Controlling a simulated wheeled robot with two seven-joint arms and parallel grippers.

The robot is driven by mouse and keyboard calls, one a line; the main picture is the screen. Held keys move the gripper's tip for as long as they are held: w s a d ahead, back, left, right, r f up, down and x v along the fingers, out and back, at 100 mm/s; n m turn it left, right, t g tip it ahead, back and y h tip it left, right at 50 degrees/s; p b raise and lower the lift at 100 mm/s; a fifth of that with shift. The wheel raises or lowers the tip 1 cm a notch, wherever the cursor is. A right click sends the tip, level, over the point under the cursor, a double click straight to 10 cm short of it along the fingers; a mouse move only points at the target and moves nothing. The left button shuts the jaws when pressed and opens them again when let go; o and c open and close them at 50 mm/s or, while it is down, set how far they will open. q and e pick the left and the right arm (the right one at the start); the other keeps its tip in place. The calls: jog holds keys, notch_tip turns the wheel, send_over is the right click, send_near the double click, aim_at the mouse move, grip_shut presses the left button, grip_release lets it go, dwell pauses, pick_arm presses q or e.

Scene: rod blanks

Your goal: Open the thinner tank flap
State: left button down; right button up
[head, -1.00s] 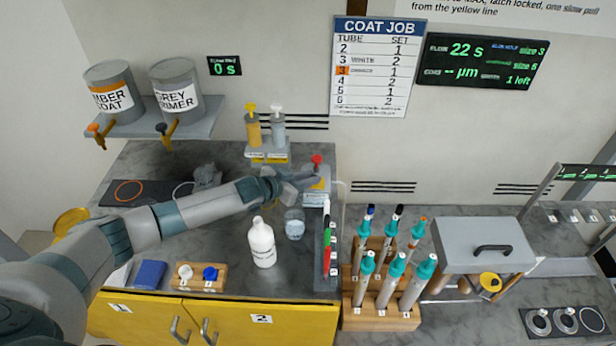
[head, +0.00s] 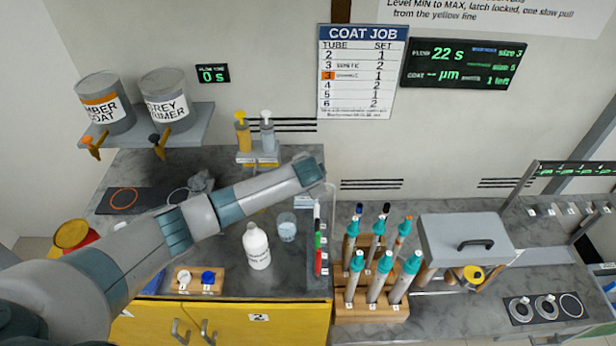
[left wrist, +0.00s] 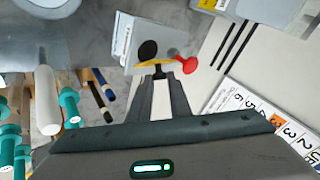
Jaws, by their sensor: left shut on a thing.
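The thinner tank (left wrist: 128,48) is a light grey box in the left wrist view, with a dark round opening (left wrist: 147,49) on its face. The yellow flap (left wrist: 152,65) shows as a thin piece beside the opening, with a red knob (left wrist: 188,65) on its right. My left gripper (left wrist: 160,72) is shut on the yellow flap at its fingertips; the exact grip is small in the picture. In the head view my left arm's end covers most of the tank and the gripper. My right gripper is in neither view.
A white bottle (head: 257,248) and a glass beaker (head: 287,228) stand on the counter in front of my forearm. Pump bottles (head: 268,133) stand behind it. A marker rack and a wooden rack (head: 372,312) of teal-capped tubes are to the right.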

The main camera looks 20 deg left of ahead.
pick_arm(q)
jog(key=shift+w+d+f+m+g+y, duration=0.15)
jog(key=shift+d+m+y, duration=0.1)
jog(key=shift+d+y, duration=0.3)
jog(key=shift+w+d+r+m+g+y, duration=0.15)
jog(key=shift+d+m+y, duration=0.1)
jog(key=shift+d+y, duration=0.25)
jog(key=shift+w+d+f+m+g+y+b, duration=0.2)
jog(key=shift+d+f+m+y+b, duration=0.35)
jog(key=shift+y+b, duration=0.9)
jog(key=shift+w+d+f+m+g+y+b, duration=0.15)
jog(key=shift+d+f+m+y+b, duration=0.35)
jog(key=shift+y+b, duration=0.9)
jog(key=shift+w+d+f+m+g+y+b, duration=0.1)
jog(key=shift+d+f+m+g+y+b, duration=0.45)
jog(key=shift+b, duration=1.5)
jog(key=shift+r+t+y, duration=0.2)
jog(key=shift+t+y, duration=0.05)
jog(key=shift+t, duration=0.05)
jog(key=c, duration=1.7)
grip_release()
